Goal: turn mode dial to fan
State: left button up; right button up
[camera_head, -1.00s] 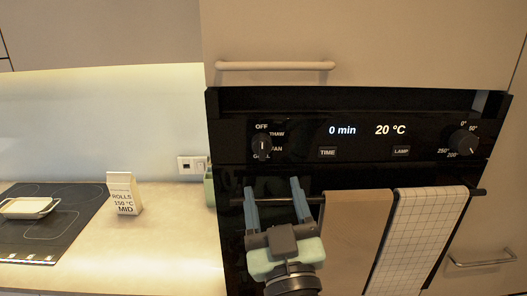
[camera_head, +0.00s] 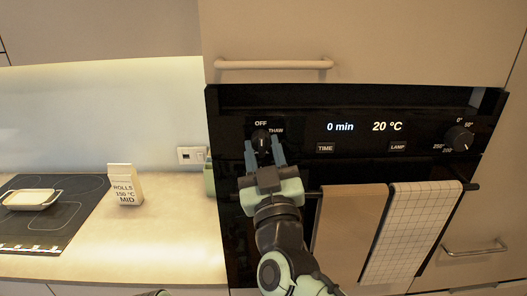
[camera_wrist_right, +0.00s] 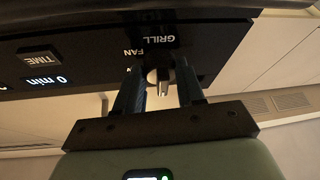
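The mode dial (camera_head: 261,138) is a round black knob at the left end of the oven panel, with a light vertical mark on it. OFF shows above it and THAW at its upper right; the lower labels are hidden behind my right gripper (camera_head: 264,151). That gripper is open at the dial, its two blue-grey fingers apart. In the right wrist view the dial (camera_wrist_right: 158,76) shows between the fingertips (camera_wrist_right: 160,84), with FAN and GRILL readable beside it. I cannot tell whether the fingers touch it. My left gripper is not in view.
The oven panel (camera_head: 355,105) reads 0 min and 20 °C, with a temperature dial (camera_head: 459,138) at right. Below, a brown towel (camera_head: 347,235) and a checked towel (camera_head: 408,230) hang on the handle bar.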

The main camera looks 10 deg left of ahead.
jog(key=shift+c, duration=0.6)
